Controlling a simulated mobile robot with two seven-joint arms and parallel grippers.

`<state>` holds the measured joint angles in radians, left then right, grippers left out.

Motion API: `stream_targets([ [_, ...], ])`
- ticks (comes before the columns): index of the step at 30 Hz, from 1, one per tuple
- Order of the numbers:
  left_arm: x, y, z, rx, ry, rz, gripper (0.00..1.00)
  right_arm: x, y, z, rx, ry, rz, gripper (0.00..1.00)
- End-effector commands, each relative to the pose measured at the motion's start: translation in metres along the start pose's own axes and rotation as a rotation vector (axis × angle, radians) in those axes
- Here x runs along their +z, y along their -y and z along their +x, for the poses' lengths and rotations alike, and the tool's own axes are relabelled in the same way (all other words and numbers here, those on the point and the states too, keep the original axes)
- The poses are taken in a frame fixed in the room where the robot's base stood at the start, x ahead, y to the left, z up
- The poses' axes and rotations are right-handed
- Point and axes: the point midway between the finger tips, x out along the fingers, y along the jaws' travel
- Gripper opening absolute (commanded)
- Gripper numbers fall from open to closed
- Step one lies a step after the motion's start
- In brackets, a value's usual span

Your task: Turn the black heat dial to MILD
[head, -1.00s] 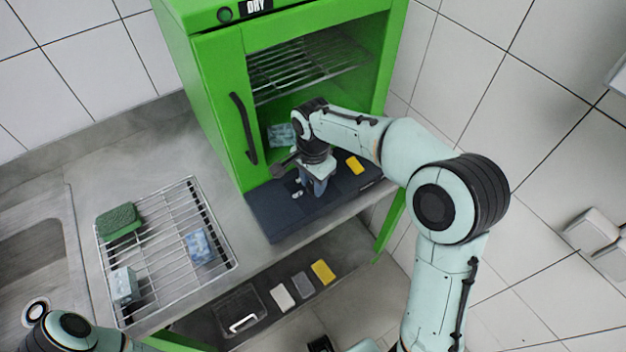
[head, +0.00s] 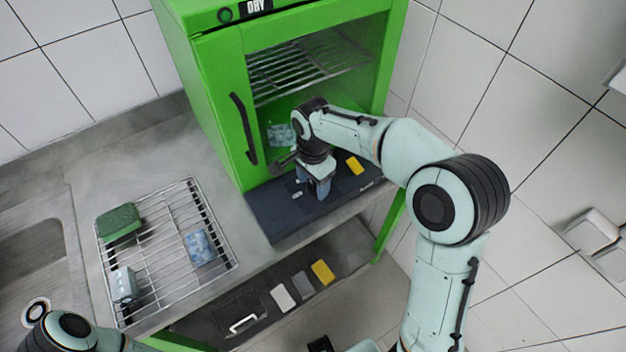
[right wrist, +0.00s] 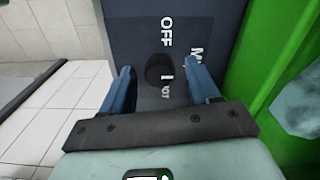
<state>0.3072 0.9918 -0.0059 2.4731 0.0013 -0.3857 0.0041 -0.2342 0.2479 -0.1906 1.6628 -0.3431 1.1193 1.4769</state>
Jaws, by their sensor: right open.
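The black heat dial (right wrist: 160,70) is on a dark blue panel in the right wrist view, with OFF, HOT and a partly hidden label starting with M around it. A short white mark on or beside the dial lies on the HOT side. My right gripper (right wrist: 162,85) is open, with one blue finger on each side of the dial; whether they touch it I cannot tell. In the head view the right gripper (head: 318,188) points down at the dark panel (head: 290,222) and hides the dial. Only part of my left arm shows at the lower left; its gripper is out of view.
A green cabinet (head: 215,100) with wire shelves stands behind the panel. A wire rack (head: 165,270) holds a green sponge (head: 119,222) and light blue items. A yellow piece (head: 354,165) lies right of the gripper. Several small items lie on a lower shelf.

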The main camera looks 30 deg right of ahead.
Motion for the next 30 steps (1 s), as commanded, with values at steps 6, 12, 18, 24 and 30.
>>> stream_targets([
  [6,-0.001,-0.002,-0.003,0.001,-0.002,0.001,0.43,0.0,0.001,-0.018,-0.004,0.0,0.0,0.61],
  [12,-0.004,-0.005,-0.011,0.002,-0.007,0.003,0.43,0.0,0.001,-0.063,-0.007,0.0,0.0,0.61],
  [18,-0.008,-0.01,-0.02,0.005,-0.013,0.005,0.43,0.0,0.001,-0.106,-0.005,0.0,-0.001,0.61],
  [24,-0.011,-0.013,-0.026,0.006,-0.017,0.006,0.43,0.0,0.001,-0.13,-0.003,0.0,-0.001,0.61],
  [30,-0.011,-0.013,-0.026,0.006,-0.017,0.006,0.43,0.0,0.0,-0.135,0.0,0.0,-0.001,0.61],
])
